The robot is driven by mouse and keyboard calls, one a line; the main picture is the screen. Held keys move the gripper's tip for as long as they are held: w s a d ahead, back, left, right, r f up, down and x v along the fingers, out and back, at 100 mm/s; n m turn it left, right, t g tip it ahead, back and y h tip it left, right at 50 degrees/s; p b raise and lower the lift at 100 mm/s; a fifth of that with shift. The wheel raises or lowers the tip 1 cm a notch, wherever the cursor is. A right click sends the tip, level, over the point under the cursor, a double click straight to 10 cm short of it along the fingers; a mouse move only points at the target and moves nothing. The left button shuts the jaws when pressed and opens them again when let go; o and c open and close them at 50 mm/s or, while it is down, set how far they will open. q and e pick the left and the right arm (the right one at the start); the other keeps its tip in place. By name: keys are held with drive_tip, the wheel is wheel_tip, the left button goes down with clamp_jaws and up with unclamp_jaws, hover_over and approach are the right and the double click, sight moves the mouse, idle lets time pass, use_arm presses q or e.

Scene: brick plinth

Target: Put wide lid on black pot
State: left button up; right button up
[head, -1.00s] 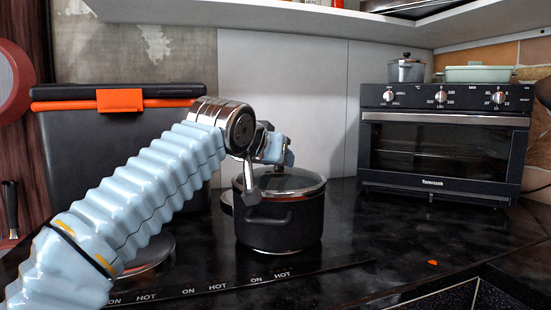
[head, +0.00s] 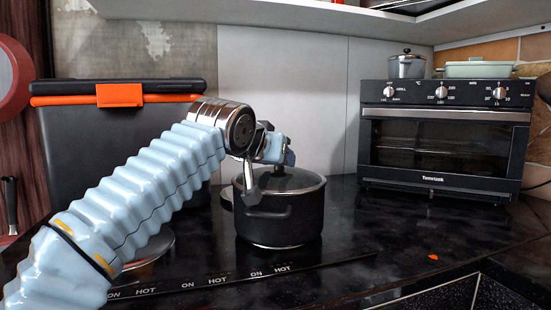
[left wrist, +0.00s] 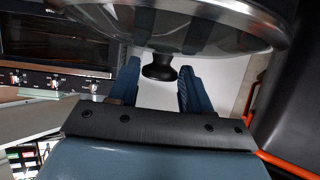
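The black pot (head: 280,220) stands upright on the dark hob in the middle of the head view. A wide glass lid (head: 290,181) with a metal rim lies over its top and looks about level. The lid also fills the top of the left wrist view (left wrist: 190,38), with its black knob (left wrist: 158,68). My left gripper (left wrist: 157,85) is open, its two blue fingers on either side of the knob with small gaps showing. In the head view, my left wrist partly hides the lid and the fingertips. My right gripper is not in view.
A black oven (head: 440,140) stands at the right, with a small grey pot (head: 407,66) and a green dish (head: 478,70) on top. A dark bin with an orange clasp (head: 119,95) stands behind my left arm. The counter right of the pot is mostly clear.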

use_arm(q)
drive_tip(key=o, duration=0.4)
drive_tip(key=shift+f, duration=0.1)
drive_tip(key=b+v, duration=0.1)
drive_tip(key=v, duration=1.3)
